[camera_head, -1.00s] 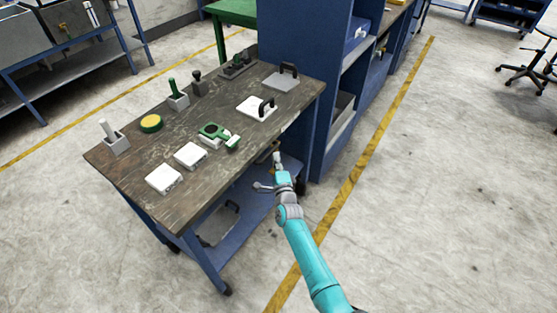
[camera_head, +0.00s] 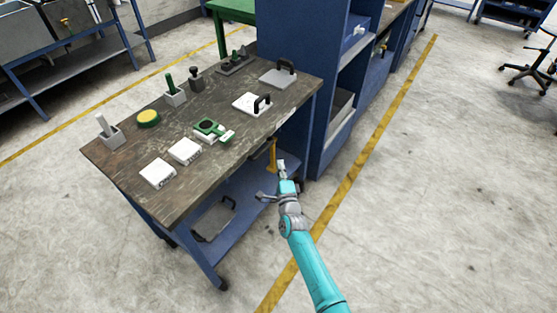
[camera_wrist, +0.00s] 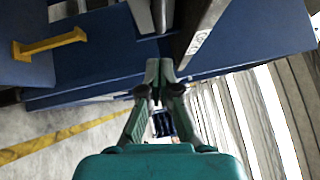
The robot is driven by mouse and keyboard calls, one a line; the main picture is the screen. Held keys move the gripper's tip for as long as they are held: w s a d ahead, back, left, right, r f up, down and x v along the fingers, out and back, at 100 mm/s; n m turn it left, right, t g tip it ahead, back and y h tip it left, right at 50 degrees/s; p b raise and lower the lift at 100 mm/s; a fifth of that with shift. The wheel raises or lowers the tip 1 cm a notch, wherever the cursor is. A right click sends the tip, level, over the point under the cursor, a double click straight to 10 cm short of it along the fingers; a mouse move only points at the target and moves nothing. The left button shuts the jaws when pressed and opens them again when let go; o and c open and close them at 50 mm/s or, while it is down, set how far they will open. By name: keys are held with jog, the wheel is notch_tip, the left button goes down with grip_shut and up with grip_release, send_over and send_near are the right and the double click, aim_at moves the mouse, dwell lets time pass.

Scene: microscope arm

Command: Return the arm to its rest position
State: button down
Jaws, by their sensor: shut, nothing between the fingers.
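My arm (camera_head: 310,262) reaches up from the bottom of the head view, partly bent at the wrist. It is in the open air just off the right front side of the wooden-topped workbench (camera_head: 207,173). My gripper (camera_head: 281,166) is at its far end, below the level of the bench top, near the lower shelf. In the wrist view my gripper (camera_wrist: 161,70) has its two fingertips together with nothing between them. No object is held. A yellow handle (camera_head: 271,155) shows just left of the gripper, apart from it, and also in the wrist view (camera_wrist: 50,43).
The bench top holds white boxes (camera_head: 157,172), a green tool (camera_head: 208,129), a yellow round item (camera_head: 148,118) and handled plates (camera_head: 278,79). A blue shelf unit (camera_head: 325,120) stands close beyond my gripper. The concrete floor to the right (camera_head: 440,220) is clear.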

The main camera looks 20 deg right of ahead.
jog(key=v, duration=0.7)
jog(key=shift+s, duration=0.25)
jog(key=shift+s+d+f, duration=0.1)
jog(key=shift+d+f, duration=0.05)
jog(key=s+a+f+n+g+y, duration=0.2)
jog(key=s+n, duration=0.8)
jog(key=s, duration=1.8)
jog(key=s+a+r+n+g+y, duration=0.1)
jog(key=s+r+n, duration=0.4)
jog(key=s+r, duration=0.3)
jog(key=s+a+r+n+g, duration=0.1)
jog(key=s+r+n, duration=0.5)
jog(key=s, duration=0.8)
notch_tip(320, 180, up, 3)
jog(key=shift+a+f+n+y, duration=0.1)
jog(key=shift+a+n+y, duration=0.1)
jog(key=shift+n+y, duration=0.15)
jog(key=shift+s, duration=0.1)
